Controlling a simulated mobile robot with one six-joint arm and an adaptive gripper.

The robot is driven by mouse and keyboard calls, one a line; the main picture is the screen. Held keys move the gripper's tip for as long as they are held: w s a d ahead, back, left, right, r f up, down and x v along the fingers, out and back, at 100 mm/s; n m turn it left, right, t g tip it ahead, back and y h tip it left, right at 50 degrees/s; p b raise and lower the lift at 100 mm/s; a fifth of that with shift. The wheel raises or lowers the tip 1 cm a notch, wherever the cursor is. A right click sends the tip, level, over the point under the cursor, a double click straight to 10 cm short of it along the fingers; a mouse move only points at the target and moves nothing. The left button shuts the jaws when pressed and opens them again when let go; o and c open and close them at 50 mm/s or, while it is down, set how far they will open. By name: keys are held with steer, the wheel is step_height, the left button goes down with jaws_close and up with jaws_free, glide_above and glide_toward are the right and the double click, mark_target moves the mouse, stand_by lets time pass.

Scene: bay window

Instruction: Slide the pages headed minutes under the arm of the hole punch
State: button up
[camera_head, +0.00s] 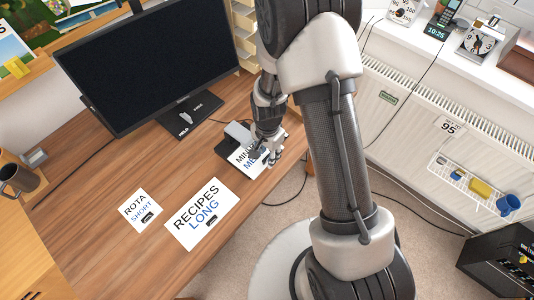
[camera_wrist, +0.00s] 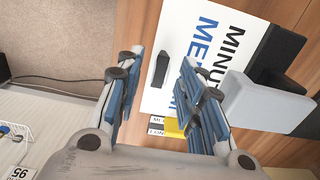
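The white pages headed minutes (camera_head: 246,162) lie on the desk under my gripper. They also show in the wrist view (camera_wrist: 184,30), with a small upright black tab (camera_wrist: 161,68) on them. The hole punch (camera_head: 237,131) has a grey arm (camera_wrist: 262,103) and a black base (camera_wrist: 277,57). It stands at the heading side of the pages, very close to or against their edge. I cannot tell whether any of the edge is under the arm. My gripper (camera_head: 267,157) is open, its fingers on either side of the black tab in the wrist view (camera_wrist: 163,72). No contact shows.
Recipes pages (camera_head: 203,213) and rota pages (camera_head: 140,211) lie on the desk to the left. A monitor (camera_head: 150,60) stands behind. The desk's right edge is close to the minutes pages, with carpet below. A yellow object (camera_wrist: 174,127) shows between the fingers.

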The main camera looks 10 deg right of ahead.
steer(key=shift+r+p, duration=2.2)
steer(key=shift+r, duration=1.05)
steer(key=shift+r, duration=0.35)
steer(key=s+d+r+n+t, duration=0.1)
steer(key=s+r+n, duration=0.1)
steer(key=r, duration=0.8)
steer(key=s+d+r+n+t, duration=0.1)
steer(key=s+r+n, duration=0.15)
steer(key=r, duration=0.85)
steer(key=s+r+n+t, duration=0.1)
steer(key=s+r+n, duration=0.2)
steer(key=s+r, duration=0.2)
steer(key=s+d+r+n+t, duration=0.1)
steer(key=s+r+n, duration=0.2)
steer(key=s, duration=0.6)
steer(key=shift+v, duration=1.15)
